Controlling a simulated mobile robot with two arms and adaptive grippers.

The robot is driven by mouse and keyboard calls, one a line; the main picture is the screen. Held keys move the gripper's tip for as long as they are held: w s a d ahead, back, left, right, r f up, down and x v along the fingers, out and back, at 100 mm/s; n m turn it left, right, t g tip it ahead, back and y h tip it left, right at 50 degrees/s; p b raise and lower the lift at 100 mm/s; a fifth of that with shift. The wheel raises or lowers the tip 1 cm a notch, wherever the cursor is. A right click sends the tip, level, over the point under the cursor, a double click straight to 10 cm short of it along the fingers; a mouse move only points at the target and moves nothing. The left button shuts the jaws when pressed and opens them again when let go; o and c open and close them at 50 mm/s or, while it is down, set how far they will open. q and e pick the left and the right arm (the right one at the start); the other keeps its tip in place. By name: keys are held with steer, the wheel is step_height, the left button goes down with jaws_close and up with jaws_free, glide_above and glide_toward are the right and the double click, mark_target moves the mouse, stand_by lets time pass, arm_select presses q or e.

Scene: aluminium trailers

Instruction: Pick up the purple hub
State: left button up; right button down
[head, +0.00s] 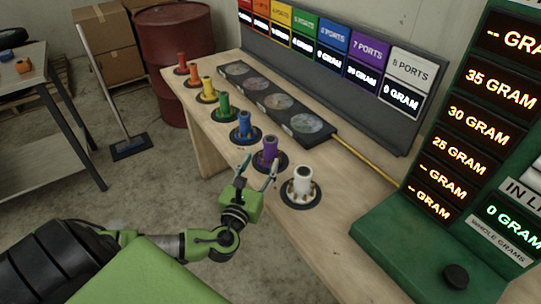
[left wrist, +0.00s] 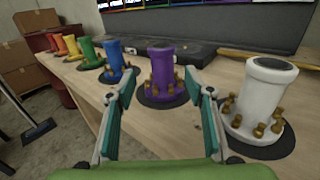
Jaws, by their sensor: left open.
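The purple hub (head: 269,152) stands upright on a dark round pad near the front of the wooden bench, between the blue hub (head: 244,125) and the white hub (head: 301,183). In the left wrist view the purple hub (left wrist: 161,72) has brass ports around its base. My left gripper (head: 257,174) is open at the bench's front edge, just in front of the purple hub. In the left wrist view its two fingers (left wrist: 164,95) point toward the hub, one on each side, with nothing held. My right gripper is not in view.
Green, yellow, orange and red hubs line the bench toward the far left. Behind them lies a dark tray with several discs (head: 278,101). A port-label display (head: 330,50) stands at the back. A green scale (head: 400,245) is at the right.

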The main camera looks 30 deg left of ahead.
mark_target(268, 149)
arm_select(q)
steer(key=x, duration=0.3)
steer(key=shift+w+a+b, duration=0.1)
steer(key=shift+w+b, duration=0.1)
steer(key=shift+b, duration=0.15)
steer(key=b+x, duration=0.1)
steer(key=x, duration=0.1)
steer(key=b+x, duration=0.1)
steer(key=x, duration=0.1)
steer(key=shift+w+f, duration=0.1)
steer(key=shift+w, duration=0.65)
jaws_close()
steer(key=shift+r, duration=0.25)
